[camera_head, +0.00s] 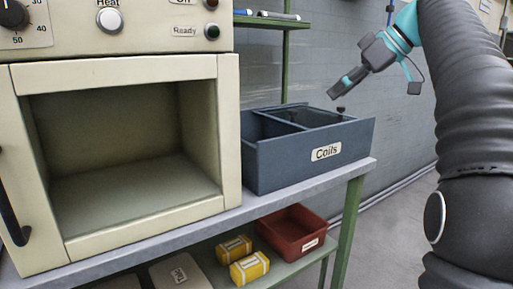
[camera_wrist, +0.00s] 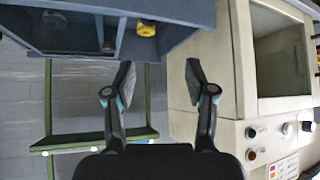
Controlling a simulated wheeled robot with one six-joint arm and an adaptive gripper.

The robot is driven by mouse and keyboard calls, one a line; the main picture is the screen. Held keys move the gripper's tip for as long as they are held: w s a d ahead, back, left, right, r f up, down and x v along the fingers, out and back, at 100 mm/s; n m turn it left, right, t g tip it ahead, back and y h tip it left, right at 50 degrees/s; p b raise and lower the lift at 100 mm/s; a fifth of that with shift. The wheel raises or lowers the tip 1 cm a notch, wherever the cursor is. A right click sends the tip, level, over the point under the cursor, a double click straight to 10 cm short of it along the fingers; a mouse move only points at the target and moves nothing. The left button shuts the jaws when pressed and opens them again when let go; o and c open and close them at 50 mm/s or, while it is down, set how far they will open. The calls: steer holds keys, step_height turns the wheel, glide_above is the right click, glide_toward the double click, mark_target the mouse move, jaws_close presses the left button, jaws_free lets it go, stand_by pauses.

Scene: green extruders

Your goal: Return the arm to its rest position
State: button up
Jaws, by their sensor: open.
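My gripper (camera_head: 347,83) hangs at the end of my arm at the upper right of the head view, pointing down and left. It appears above the right end of the blue-grey box labelled Coils (camera_head: 270,165). In the wrist view the two fingers of my gripper (camera_wrist: 159,84) are spread apart with nothing between them. The box also shows in the wrist view (camera_wrist: 180,14), along the top. My arm bends down the right side of the head view.
A cream machine (camera_head: 230,130) with an open, empty-looking chamber stands left of the box on the bench (camera_head: 200,232). The lower shelf holds yellow packages (camera_head: 249,267) and a red bin (camera_head: 291,232). Open floor (camera_head: 395,225) lies right of the bench.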

steer(key=w+d+f+m+t+h, duration=0.1)
steer(key=w+d+f+m, duration=0.1)
steer(key=f+m, duration=0.2)
steer(key=w+d+f+m+h, duration=0.1)
steer(key=w+d+f+m, duration=0.1)
steer(key=f+m, duration=0.15)
steer(key=s+f+m+h, duration=0.2)
steer(key=s+f+m, duration=0.25)
steer(key=f, duration=0.55)
steer(key=s+a+f+h, duration=0.1)
steer(key=s+a+f, duration=0.1)
steer(key=s+f, duration=0.4)
steer(key=s+a+f+h, duration=0.1)
steer(key=s+f, duration=0.5)
steer(key=s, duration=0.7)
steer(key=s+a+f+h, duration=0.1)
steer(key=s+a+f, duration=0.2)
steer(key=s, duration=0.6)
steer(key=shift+s+a+f+n, duration=0.3)
steer(key=shift+a+f, duration=0.05)
steer(key=shift+f, duration=1.05)
